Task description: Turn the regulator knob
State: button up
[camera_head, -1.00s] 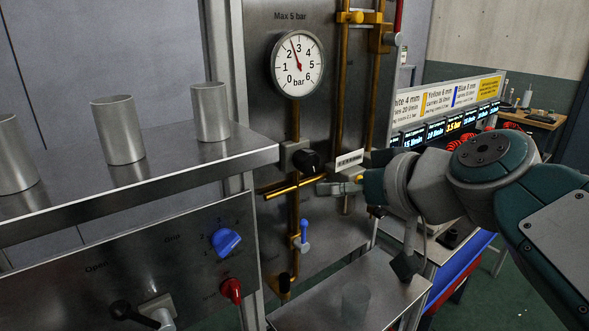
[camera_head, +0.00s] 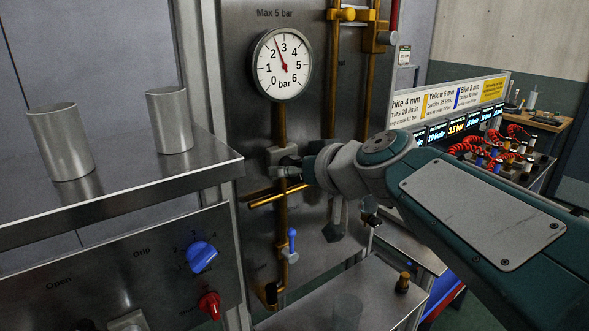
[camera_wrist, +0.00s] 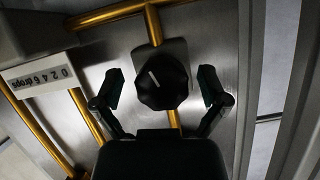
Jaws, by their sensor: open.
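The regulator knob (camera_wrist: 161,82) is black and ribbed with a white pointer line, and shows in the wrist view on a grey block under a brass pipe. My gripper (camera_wrist: 160,90) is open, with one finger on each side of the knob and a visible gap at both sides. In the head view my gripper (camera_head: 290,166) is at the regulator block on the pipe below the gauge, and my wrist hides the knob. The round pressure gauge (camera_head: 283,65) has a red needle between 2 and 3 bar.
A steel shelf (camera_head: 200,168) with metal cups (camera_head: 168,120) stands at left, above a panel with a blue knob (camera_head: 202,256) and a red knob (camera_head: 209,304). Brass pipes (camera_head: 335,80) and a blue-handled valve (camera_head: 291,243) are close by. A lower steel ledge (camera_head: 385,295) lies beneath.

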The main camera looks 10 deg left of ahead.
jog(key=shift+a, duration=0.2)
jog(key=c, duration=1.2)
jog(key=shift+o, duration=0.3)
jog(key=shift+f, duration=0.1)
jog(key=m+g+y, duration=0.1)
jog(key=m, duration=0.2)
jog(key=m+g+y, duration=0.1)
jog(key=m+y, duration=0.1)
jog(key=m, duration=0.1)
jog(key=m+g+y, duration=0.1)
jog(key=m, duration=0.2)
jog(key=shift+m+y, duration=0.3)
jog(key=shift+y, duration=0.1)
jog(key=shift+f+m+y, duration=0.1)
jog(key=shift+m+y, duration=0.6)
jog(key=shift+m, duration=0.9)
